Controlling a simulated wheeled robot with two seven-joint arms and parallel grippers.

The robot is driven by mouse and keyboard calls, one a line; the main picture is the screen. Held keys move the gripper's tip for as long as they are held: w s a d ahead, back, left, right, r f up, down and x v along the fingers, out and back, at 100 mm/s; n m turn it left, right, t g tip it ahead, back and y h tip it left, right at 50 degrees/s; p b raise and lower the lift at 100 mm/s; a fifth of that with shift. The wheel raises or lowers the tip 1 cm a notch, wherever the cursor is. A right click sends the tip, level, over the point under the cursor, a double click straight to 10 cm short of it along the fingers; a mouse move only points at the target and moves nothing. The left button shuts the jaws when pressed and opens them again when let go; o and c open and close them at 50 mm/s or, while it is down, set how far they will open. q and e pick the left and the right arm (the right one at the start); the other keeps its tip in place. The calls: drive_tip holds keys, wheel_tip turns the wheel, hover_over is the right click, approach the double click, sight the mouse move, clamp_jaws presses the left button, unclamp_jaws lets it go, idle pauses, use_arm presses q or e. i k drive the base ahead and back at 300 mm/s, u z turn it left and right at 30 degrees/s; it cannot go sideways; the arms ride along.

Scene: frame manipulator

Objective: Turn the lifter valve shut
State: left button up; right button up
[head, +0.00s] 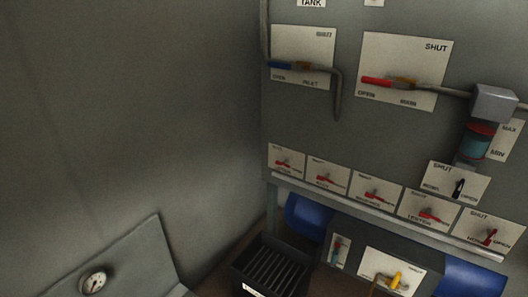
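A grey panel (330,125) carries a row of small white plates, each with a red valve handle. The fourth plate from the left (408,211) has blurred lettering that may read "LIFTER". Its red handle (430,216) lies nearly sideways, tilted slightly down to the right. I cannot tell from the blurred marks whether it points at shut. Neither of my grippers is in view.
Above are larger plates with a blue handle (281,65) and a red handle (376,81). A black handle (458,188) sits above the row's right end. A rail (350,208) runs below. Blue cylinders (306,214), a black slatted box (268,268) and a gauge (94,282) are lower.

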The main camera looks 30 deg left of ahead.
sight(283, 164)
drive_tip(key=u, duration=0.4)
drive_tip(key=i, duration=0.6)
drive_tip(key=u, duration=0.85)
drive_tip(key=k, duration=1)
drive_tip(key=z, duration=0.5)
drive_tip(key=i, duration=1.4)
drive_tip(key=u, duration=0.7)
